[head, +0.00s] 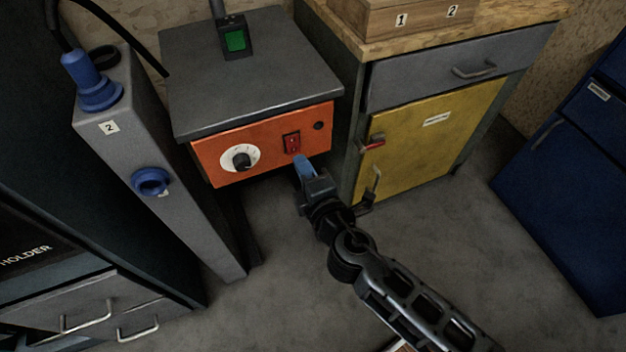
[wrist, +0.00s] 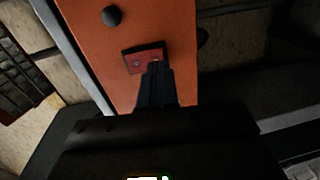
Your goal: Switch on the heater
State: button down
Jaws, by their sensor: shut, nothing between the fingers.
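The heater's control box has an orange front panel (head: 262,143) under a dark grey top. A white dial with a black knob (head: 241,159) is on its left. A red rocker switch (head: 292,142) in a dark frame is to the right of the dial. My gripper (head: 303,163) is shut and empty, with its tip just below the switch. In the wrist view the shut fingers (wrist: 157,72) point at the red switch (wrist: 145,59) and cover its lower edge. I cannot tell whether they touch it, or which way the rocker is set.
A grey post with blue sockets (head: 151,181) stands close on the left. A cabinet with a yellow door (head: 425,140) and a red latch is close on the right. A device with a green display (head: 235,40) sits on top of the box. Open floor lies below.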

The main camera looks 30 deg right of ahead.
jog(key=shift+x, duration=1)
